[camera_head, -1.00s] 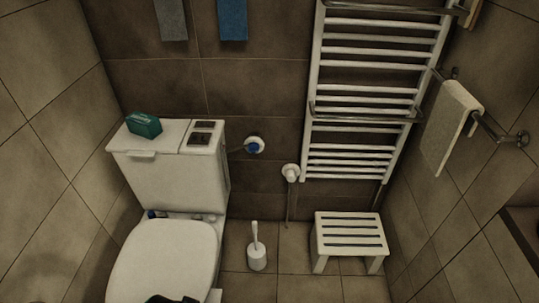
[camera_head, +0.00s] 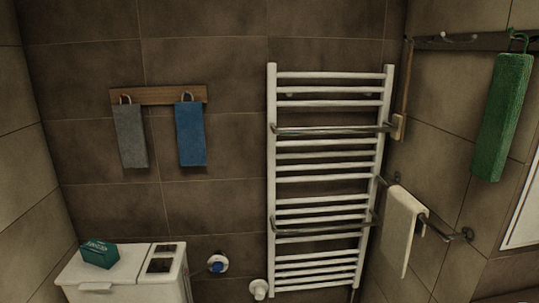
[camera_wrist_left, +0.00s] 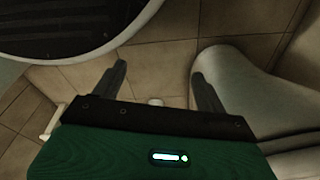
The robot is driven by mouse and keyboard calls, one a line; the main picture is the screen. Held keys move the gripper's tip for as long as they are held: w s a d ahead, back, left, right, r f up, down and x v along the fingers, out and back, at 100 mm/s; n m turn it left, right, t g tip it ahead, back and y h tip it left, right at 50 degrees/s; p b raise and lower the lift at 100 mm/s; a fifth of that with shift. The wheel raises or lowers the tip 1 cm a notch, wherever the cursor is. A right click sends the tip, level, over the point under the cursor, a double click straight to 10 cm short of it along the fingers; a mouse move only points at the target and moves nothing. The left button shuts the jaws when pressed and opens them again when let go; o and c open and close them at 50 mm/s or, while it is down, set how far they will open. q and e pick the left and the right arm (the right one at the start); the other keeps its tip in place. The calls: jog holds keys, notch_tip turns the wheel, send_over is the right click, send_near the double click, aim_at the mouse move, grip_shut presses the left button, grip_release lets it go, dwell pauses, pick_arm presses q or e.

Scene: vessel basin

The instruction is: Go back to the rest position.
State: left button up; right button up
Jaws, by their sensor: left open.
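My left gripper (camera_wrist_left: 159,73) shows in the left wrist view with its two dark fingers spread apart and nothing between them. It points down over the tiled floor (camera_wrist_left: 160,62). A pale, smooth rounded surface, probably the toilet (camera_wrist_left: 250,85), lies just right of the fingers. In the head view neither gripper shows. My right gripper is in no view.
A white towel radiator (camera_head: 320,188), beige towel (camera_head: 400,225) and green towel (camera_head: 502,115) are farther right.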

pick_arm(q)
jog(key=s+a+f+p, duration=0.2)
jog(key=s+p, duration=0.2)
jog(key=s, duration=0.3)
jog(key=s+a+f+p, duration=0.2)
jog(key=s+f+p, duration=0.1)
jog(key=s, duration=0.5)
jog(key=shift+s+g+p, duration=0.15)
jog(key=shift+g+p, duration=0.25)
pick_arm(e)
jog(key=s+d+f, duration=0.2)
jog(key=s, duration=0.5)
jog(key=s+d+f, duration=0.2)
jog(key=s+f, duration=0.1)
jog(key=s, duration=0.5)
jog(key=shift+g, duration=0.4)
pick_arm(q)
jog(key=shift+a, duration=0.1)
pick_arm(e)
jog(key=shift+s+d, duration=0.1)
